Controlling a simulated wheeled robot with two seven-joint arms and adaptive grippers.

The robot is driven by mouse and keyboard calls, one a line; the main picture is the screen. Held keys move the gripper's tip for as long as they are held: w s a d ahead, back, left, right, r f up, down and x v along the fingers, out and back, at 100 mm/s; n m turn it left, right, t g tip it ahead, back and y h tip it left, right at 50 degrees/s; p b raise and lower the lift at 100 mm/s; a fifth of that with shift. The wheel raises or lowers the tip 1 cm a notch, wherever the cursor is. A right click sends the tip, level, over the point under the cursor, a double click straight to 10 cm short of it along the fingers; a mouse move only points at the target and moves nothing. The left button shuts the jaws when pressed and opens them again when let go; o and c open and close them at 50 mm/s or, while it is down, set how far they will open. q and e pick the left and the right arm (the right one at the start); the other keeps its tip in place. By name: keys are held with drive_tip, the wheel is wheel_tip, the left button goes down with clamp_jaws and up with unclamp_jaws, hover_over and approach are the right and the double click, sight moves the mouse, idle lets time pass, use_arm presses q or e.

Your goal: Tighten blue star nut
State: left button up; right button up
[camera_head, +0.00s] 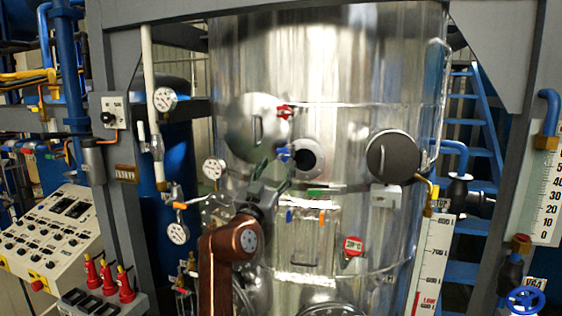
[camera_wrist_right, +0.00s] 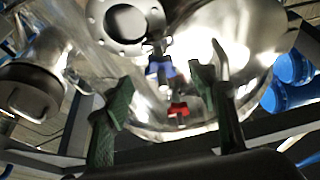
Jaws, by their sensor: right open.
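The blue star nut (camera_head: 284,154) sits on the front of the shiny steel vessel, just left of a round dark port. It also shows in the right wrist view (camera_wrist_right: 160,69), between and beyond the green fingers. A red star nut (camera_head: 284,112) sits above it in the head view; it also shows in the right wrist view (camera_wrist_right: 178,112). My right gripper (camera_head: 275,172) is open, its fingertips just below and left of the blue nut. It looks empty and apart from the nut, though the exact gap is hard to judge. My left gripper is not in view.
The steel vessel (camera_head: 350,60) fills the middle. A round dark cover (camera_head: 393,157) is right of the nuts. Gauges (camera_head: 165,99) and pipes stand left. A red tag-like fitting (camera_head: 353,245) is lower right. A control panel (camera_head: 48,236) stands at far left.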

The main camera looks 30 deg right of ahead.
drive_tip(key=v, duration=0.7)
drive_tip(key=shift+s+a+f, duration=0.15)
drive_tip(key=shift+s+a, duration=0.1)
